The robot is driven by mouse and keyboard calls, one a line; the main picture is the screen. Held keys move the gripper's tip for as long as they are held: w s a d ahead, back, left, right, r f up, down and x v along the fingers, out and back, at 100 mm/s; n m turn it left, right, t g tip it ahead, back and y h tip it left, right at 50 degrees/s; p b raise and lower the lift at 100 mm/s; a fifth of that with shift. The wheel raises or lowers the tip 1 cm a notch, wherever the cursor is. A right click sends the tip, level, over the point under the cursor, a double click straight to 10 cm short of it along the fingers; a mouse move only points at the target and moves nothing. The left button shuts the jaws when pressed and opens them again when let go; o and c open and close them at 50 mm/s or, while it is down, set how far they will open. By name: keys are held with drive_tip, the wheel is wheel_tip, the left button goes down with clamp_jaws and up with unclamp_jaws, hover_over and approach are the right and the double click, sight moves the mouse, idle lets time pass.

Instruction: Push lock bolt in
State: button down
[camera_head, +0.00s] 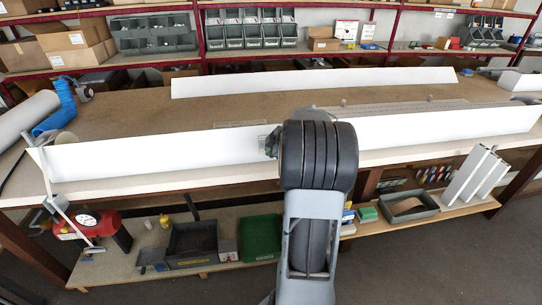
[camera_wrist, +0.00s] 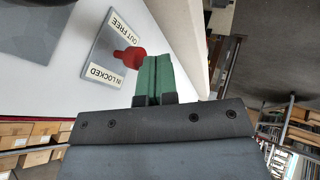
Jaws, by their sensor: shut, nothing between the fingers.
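The lock bolt shows in the wrist view as a red knob (camera_wrist: 131,57) on a grey plate (camera_wrist: 103,45). The plate carries two labels, "OUT FREE" and "IN LOCKED", and the knob lies between them. The plate is on a white surface. My gripper (camera_wrist: 158,60) has green fingers pressed together with nothing between them. The fingertips are close to the right of the knob in the picture; whether they touch it I cannot tell.
Another white profile (camera_head: 310,82) lies further back on the brown bench (camera_head: 120,105). A blue roll (camera_head: 60,108) is at the left. Shelves with grey bins (camera_head: 250,35) stand behind. A green box (camera_head: 261,237) and a red machine (camera_head: 88,222) are on the lower shelf.

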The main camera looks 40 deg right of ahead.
drive_tip(key=s+a+f+b+v, duration=0.1)
drive_tip(key=v, duration=1)
drive_tip(key=shift+s+a+b, duration=0.25)
drive_tip(key=shift+a+b, duration=0.05)
drive_tip(key=shift+b, duration=0.05)
drive_tip(key=s+a+f+m+g+p, duration=0.1)
drive_tip(key=s+a+f+m+g, duration=0.45)
drive_tip(key=m, duration=0.75)
drive_tip(key=s+a+r+n+t+p, duration=0.1)
drive_tip(key=s+a+p, duration=0.1)
drive_tip(key=a, duration=0.9)
drive_tip(key=s+a+r+n+h+p, duration=0.1)
drive_tip(key=s+a+r+p, duration=0.1)
drive_tip(key=a, duration=0.9)
drive_tip(key=shift+t+p, duration=0.35)
drive_tip(key=shift+p, duration=0.15)
drive_tip(key=shift+s+a+r, duration=0.1)
drive_tip(key=shift+a, duration=0.05)
